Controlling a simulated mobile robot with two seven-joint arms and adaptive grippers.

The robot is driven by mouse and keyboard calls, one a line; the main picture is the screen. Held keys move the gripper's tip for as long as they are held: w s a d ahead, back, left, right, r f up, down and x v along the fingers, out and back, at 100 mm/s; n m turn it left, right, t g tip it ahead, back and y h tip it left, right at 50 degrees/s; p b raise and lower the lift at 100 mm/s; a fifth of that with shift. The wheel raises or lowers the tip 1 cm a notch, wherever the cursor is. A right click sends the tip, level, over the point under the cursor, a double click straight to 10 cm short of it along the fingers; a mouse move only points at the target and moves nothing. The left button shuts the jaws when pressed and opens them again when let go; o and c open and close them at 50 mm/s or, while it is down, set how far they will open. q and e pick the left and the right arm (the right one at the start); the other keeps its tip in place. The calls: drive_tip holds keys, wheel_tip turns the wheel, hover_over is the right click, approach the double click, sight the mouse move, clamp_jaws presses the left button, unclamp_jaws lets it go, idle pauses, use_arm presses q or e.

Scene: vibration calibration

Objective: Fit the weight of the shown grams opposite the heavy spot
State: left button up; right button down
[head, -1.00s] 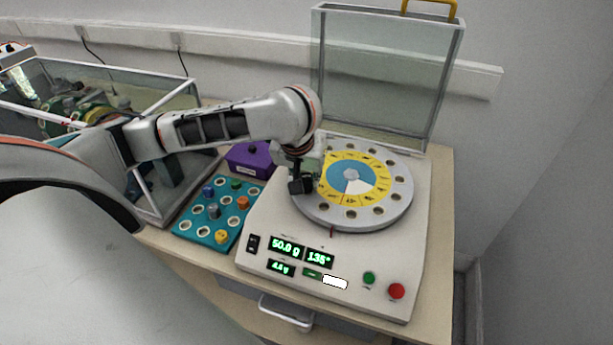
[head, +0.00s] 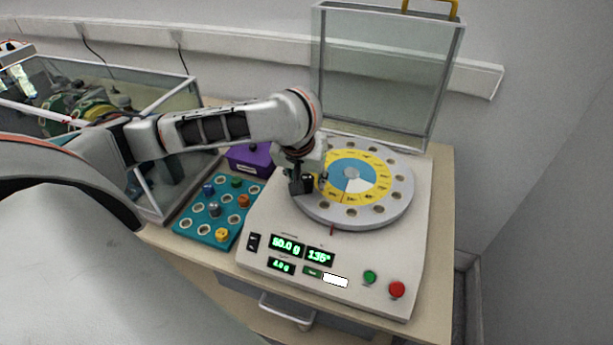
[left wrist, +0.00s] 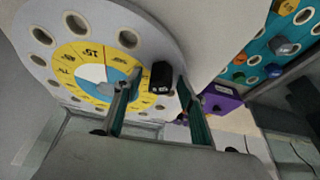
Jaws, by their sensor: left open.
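The balancing machine (head: 340,270) has a round grey rotor (head: 398,207) with holes near its rim and a yellow and blue dial (head: 352,174). Its upper display (head: 287,246) seems to read 50.0 g, beside an angle near 136°; the small lower display (head: 281,266) seems to read 2.0 g. My left gripper (head: 312,184) is open over the rotor's left edge. In the left wrist view its fingers (left wrist: 157,98) are spread, with a dark block (left wrist: 161,77) showing between them; I cannot tell what it is. A teal weight tray (head: 206,238) holds several coloured weights. My right gripper is out of view.
A clear lid (head: 385,80) stands raised behind the rotor. A purple box (head: 248,160) sits behind the tray, and a glass tank (head: 160,205) stands at left. Green (head: 369,278) and red (head: 397,290) buttons are at the machine's front right.

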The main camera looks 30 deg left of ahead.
use_arm(q)
drive_tip(key=v, duration=1.2)
drive_tip(key=shift+w, duration=0.1)
idle(0.4)
